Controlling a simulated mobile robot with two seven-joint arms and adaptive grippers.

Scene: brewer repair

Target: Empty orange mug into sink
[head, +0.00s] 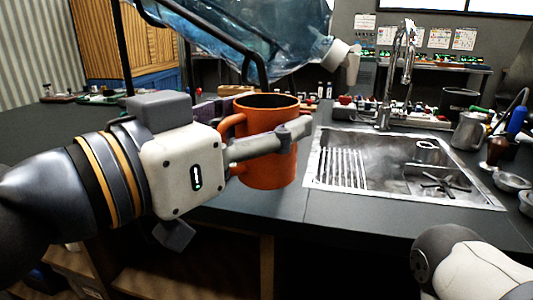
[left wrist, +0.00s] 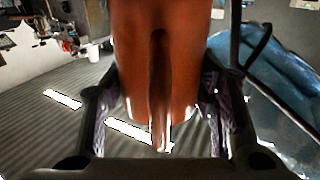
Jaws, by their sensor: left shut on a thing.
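The orange mug (head: 268,178) is upright in the head view, held at the counter's front edge, left of the sink. My left gripper (head: 275,142) is shut on the mug, with a finger across its front side. In the left wrist view, the mug (left wrist: 185,45) fills the space between the fingers (left wrist: 160,105), and its handle points toward the palm. The mug's inside looks dark; I cannot tell its contents. The metal sink (head: 318,183) is set in the counter to the right of the mug, apart from it. My right gripper is out of view.
A tall faucet (head: 385,107) stands behind the sink. A large blue water bottle (head: 265,35) lies above and behind the mug. A metal pitcher (head: 467,131) and small bowls (head: 511,181) stand right of the sink. My right arm shows at bottom right.

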